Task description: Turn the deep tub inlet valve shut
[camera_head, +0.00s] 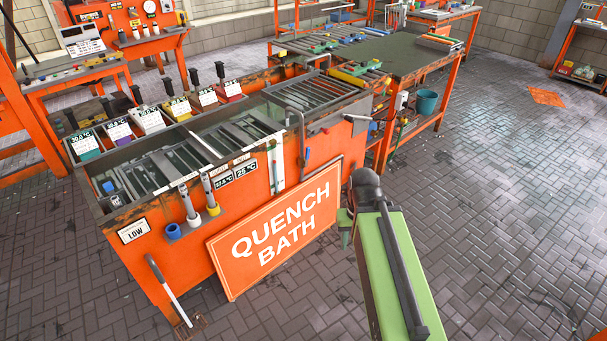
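The orange quench bath (180,262) stands left of centre, with long dark tubs set in its top. Several fittings sit on its front and right sides: a blue round one (173,231) at lower left, a small blue one (307,155) near the front right corner and a blue one (372,126) at the right end. I cannot tell which is the deep tub inlet valve, or whether it is open or shut. My green arm rises from the bottom right, apart from the bath. My gripper (346,228) is partly hidden at its far end; its fingers are unclear.
An orange "QUENCH BATH" sign (279,232) leans against the bath's front, close to my arm's end. A pedal with a white lever (170,291) is at lower left. A workbench (405,52) with a teal bucket (427,102) stands behind. Brick floor is clear at right.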

